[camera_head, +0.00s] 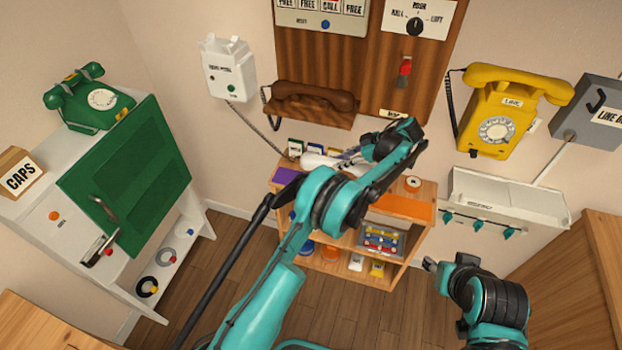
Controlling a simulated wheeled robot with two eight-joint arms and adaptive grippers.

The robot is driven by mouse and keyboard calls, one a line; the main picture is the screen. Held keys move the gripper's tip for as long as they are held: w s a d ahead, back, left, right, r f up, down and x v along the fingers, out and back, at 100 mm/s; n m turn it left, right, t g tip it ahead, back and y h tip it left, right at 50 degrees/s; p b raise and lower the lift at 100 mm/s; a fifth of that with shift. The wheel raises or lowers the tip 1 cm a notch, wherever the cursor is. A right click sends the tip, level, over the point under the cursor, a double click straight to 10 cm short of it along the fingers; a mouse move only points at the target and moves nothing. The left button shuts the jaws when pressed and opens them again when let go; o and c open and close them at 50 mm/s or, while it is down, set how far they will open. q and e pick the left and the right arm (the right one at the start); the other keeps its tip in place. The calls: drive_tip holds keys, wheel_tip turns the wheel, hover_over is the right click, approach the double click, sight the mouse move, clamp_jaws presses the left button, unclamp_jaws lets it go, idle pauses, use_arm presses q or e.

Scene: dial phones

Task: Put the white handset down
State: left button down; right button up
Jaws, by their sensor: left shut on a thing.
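The white handset (318,161) is above the top of the wooden shelf unit, partly hidden behind my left arm. A grey cord (256,130) runs from it up to the white wall box (228,70). My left gripper (352,154) is at the handset's right end and shut on it; its fingertips are mostly hidden. I cannot tell whether the handset touches the shelf top. My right gripper (432,264) is low at the right, away from the handset; its finger gap is too small to judge.
The wooden shelf unit (427,215) has a purple pad (288,175) and an orange pad (403,207) on top. A yellow wall phone (497,120) and white tray (508,196) are right. A green phone (92,100) is left.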

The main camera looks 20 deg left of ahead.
use_arm(q)
drive_tip(key=b+x, duration=0.1)
drive_tip(key=x, duration=0.3)
drive_tip(key=a+r+b+x, duration=0.1)
drive_tip(key=x, duration=0.3)
drive_tip(key=w+a+r+b+x, duration=0.1)
drive_tip(key=x, duration=0.3)
wheel_tip(320, 180, down, 4)
drive_tip(key=shift+b, duration=1.15)
drive_tip(key=shift+r, duration=0.1)
drive_tip(key=shift+s, duration=0.1)
drive_tip(key=c, duration=1.6)
unclamp_jaws()
drive_tip(key=shift+c, duration=0.2)
drive_tip(key=o, duration=0.4)
drive_tip(key=shift+o, duration=0.2)
